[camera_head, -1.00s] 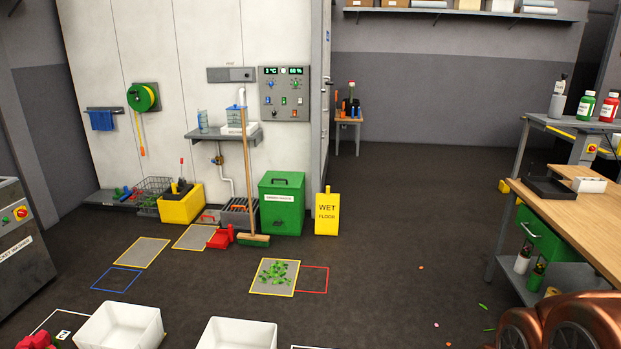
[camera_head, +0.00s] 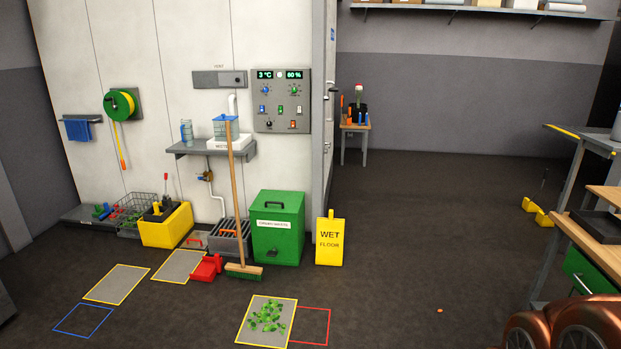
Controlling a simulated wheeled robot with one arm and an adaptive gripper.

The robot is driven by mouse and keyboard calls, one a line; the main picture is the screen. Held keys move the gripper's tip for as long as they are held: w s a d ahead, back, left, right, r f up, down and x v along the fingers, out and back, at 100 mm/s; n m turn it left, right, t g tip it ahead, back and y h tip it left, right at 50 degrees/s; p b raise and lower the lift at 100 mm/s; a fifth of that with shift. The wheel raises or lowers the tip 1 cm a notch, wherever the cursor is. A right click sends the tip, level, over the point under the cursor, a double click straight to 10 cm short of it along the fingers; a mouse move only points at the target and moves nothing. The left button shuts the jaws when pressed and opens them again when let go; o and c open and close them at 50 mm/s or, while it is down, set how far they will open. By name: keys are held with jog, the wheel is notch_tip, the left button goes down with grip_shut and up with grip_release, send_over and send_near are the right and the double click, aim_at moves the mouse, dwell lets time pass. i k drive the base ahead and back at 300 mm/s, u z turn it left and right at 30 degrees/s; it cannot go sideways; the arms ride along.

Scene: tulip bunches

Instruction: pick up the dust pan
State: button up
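A red dust pan (camera_head: 207,267) sits on the dark floor near the wall, left of the broom (camera_head: 243,270). It is close to the broom's green head; I cannot tell whether they touch. Its handle seems to point up on its right side, but the detail is small. My gripper is not in view. Copper-coloured rounded parts at the lower right look like part of my own arm.
A green waste bin (camera_head: 278,230), a yellow wet-floor sign (camera_head: 330,240) and a yellow bucket (camera_head: 166,228) stand along the wall. A grey mat with green scraps (camera_head: 265,319) lies in front. A workbench (camera_head: 590,240) is at right.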

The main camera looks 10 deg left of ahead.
aim_at(211, 267)
jog(key=i, duration=3.35)
jog(key=u, duration=2.65)
jog(key=i, duration=3.5)
